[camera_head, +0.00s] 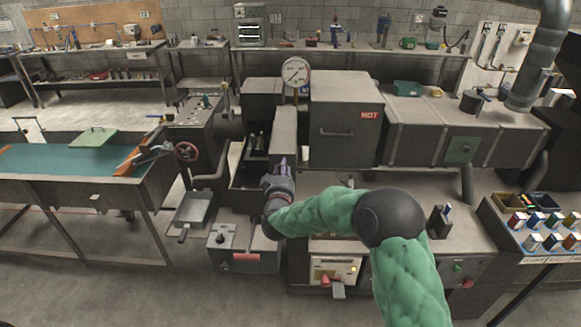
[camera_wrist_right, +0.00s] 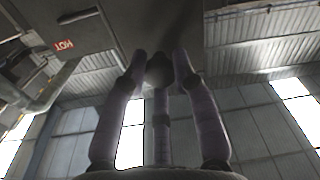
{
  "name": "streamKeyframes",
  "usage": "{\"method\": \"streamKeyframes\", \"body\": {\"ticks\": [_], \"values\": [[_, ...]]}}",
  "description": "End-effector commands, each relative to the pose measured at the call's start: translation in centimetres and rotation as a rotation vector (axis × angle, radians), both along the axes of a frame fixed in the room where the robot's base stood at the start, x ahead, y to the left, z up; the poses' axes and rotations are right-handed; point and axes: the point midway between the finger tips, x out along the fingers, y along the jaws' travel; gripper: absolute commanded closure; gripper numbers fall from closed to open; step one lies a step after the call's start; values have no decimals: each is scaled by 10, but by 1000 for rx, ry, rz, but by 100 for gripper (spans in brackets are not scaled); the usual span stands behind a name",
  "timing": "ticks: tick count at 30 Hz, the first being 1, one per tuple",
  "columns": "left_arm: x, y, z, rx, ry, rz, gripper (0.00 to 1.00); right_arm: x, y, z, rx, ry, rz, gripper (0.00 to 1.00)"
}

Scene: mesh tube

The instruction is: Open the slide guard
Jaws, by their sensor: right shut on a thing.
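The slide guard looks to be the upright grey panel (camera_head: 285,130) under the round gauge, between an open dark bay and the block marked HOT. My right gripper (camera_head: 282,163) is at the panel's lower front. In the right wrist view its purple-grey fingers (camera_wrist_right: 160,65) are shut around a round grey knob (camera_wrist_right: 159,75) beneath a dark flat surface. The gripper hides the knob in the head view. Left of the panel, the bay (camera_head: 256,142) shows some parts inside. My left gripper is not in view.
The block marked HOT (camera_head: 345,120) stands just right of the panel. A gauge (camera_head: 295,72) rises above the panel. A rack of coloured boxes (camera_head: 540,230) is at far right.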

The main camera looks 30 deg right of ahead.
Motion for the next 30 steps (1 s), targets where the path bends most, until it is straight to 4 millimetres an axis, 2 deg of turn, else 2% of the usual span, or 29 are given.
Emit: {"method": "streamKeyframes", "body": {"ticks": [3, 12, 13, 15, 16, 26, 30], "values": [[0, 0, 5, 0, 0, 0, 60, 3, 7, 1, -29, 21, 7, 100], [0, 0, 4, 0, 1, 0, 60, 3, 7, -1, -34, 25, 7, 100], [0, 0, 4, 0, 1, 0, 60, 3, 7, -1, -34, 25, 7, 69], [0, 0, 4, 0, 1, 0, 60, 3, 7, -1, -34, 25, 6, 49], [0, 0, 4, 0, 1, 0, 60, 3, 7, -1, -34, 25, 6, 48], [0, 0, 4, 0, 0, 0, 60, 3, 6, 2, -36, 18, 3, 48], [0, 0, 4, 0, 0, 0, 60, -5, 10, 4, -37, 16, 3, 48]]}}
